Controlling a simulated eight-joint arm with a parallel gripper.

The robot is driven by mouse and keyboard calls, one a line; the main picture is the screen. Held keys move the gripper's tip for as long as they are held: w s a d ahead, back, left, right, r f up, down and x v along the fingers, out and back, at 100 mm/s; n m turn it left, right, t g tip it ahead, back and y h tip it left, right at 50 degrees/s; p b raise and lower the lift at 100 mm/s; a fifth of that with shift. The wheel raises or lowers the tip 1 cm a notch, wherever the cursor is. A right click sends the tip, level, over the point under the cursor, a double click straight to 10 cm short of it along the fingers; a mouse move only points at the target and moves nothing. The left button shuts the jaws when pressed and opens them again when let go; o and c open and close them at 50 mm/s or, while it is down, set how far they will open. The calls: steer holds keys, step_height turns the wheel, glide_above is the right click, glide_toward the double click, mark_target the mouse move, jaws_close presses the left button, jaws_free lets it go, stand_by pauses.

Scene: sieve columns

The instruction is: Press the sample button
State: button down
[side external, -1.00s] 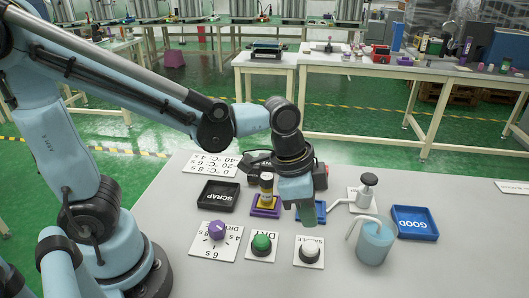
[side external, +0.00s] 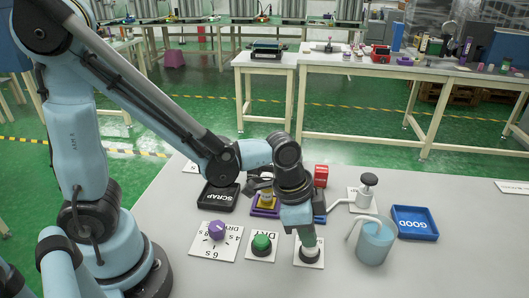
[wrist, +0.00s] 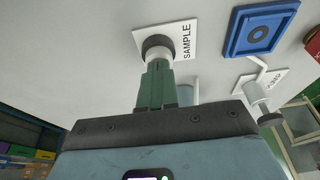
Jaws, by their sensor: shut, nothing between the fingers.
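The sample button is white in a dark round base (side external: 309,256) on a white plate, at the front middle of the table in the side view. In the wrist view, the dark base and white cap (wrist: 158,55) stand on the plate marked SAMPLE (wrist: 183,32). My gripper (side external: 308,243) is shut and empty and points down over the button. Its green fingertips (wrist: 157,68) are at the cap and look to touch it. The fingers hide most of the cap in the side view, and I cannot tell whether it is pushed in.
The green button (side external: 261,242) and purple knob (side external: 217,229) are to the left. A light-blue jug (side external: 374,243) stands close on the right. Behind are a pump bottle (side external: 367,188), the blue GOOD tray (side external: 414,222) and the black SCRAP tray (side external: 219,197).

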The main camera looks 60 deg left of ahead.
steer(key=shift+f, duration=1.1)
steer(key=shift+r, duration=0.15)
steer(key=w+d+v, duration=0.1)
steer(key=v, duration=1.3)
steer(key=shift+r, duration=0.2)
steer(key=shift+a, duration=0.15)
steer(key=s+a+f+n+t+y, duration=0.1)
steer(key=a+n+t, duration=0.3)
steer(key=a+n, duration=0.5)
steer(key=shift+a+f+t+y, duration=0.4)
steer(key=shift+a+f+y, duration=0.25)
steer(key=shift+a, duration=0.45)
